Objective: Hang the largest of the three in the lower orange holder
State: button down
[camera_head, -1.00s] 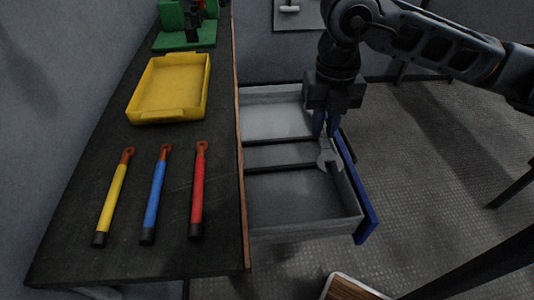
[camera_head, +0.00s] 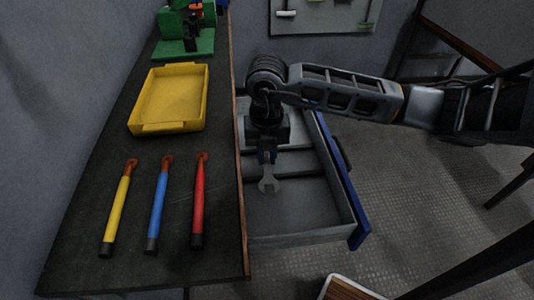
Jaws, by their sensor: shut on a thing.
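My gripper (camera_head: 267,156) is shut on a grey open-ended wrench (camera_head: 268,185), whose jaw end points down toward the picture's bottom. They are over the open drawer (camera_head: 303,238), near the bench edge. The rest of the wrench is hidden by the gripper. No other wrench is clearly visible. An orange holder cannot be made out. A pale wall board (camera_head: 325,18) is cut off by the top of the picture, with a few small items on it.
On the dark bench (camera_head: 90,180) lie a yellow-handled tool (camera_head: 115,215), a blue one (camera_head: 157,210) and a red one (camera_head: 198,205). A yellow tray (camera_head: 172,98) and a green stand (camera_head: 185,45) are farther back. The blue-fronted drawer (camera_head: 345,190) juts over the floor.

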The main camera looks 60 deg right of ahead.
aim_at(266, 160)
jog(key=shift+f, duration=0.4)
jog(key=c, duration=1.1)
grip_release()
jog(key=shift+o, duration=0.2)
jog(key=shift+f, duration=0.1)
jog(key=r, duration=0.4)
jog(key=r+b, duration=0.1)
jog(key=r, duration=0.2)
jog(key=shift+w+d+r, duration=0.1)
jog(key=shift+w+r, duration=0.1)
jog(key=shift+r, duration=0.15)
